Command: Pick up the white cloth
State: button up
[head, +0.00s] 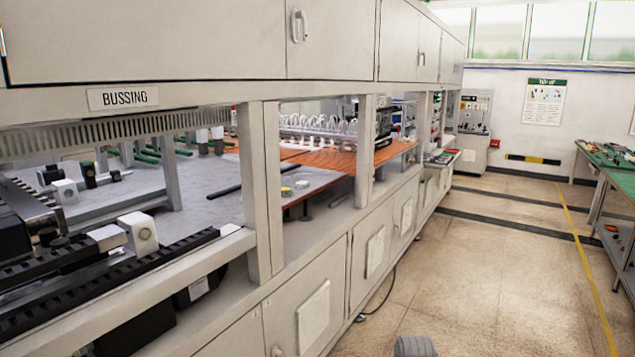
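I cannot make out a white cloth anywhere in the head view. Small white pieces show inside the machine, but they look like blocks or fittings, not cloth. My gripper is not in view. A grey rounded part at the bottom edge may be mine, and it shows no fingers.
A long grey machine labelled BUSSING (124,98) runs along the left, with open bays above cabinet doors (313,318). An orange-brown surface (330,160) lies inside. A workbench (612,172) with cluttered items stands at the right. The floor aisle (490,270) between is clear. A cable (385,293) lies by the machine's base.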

aim_at(302, 185)
jog(key=z, duration=0.05)
jog(key=i, duration=2.6)
jog(key=u, duration=0.35)
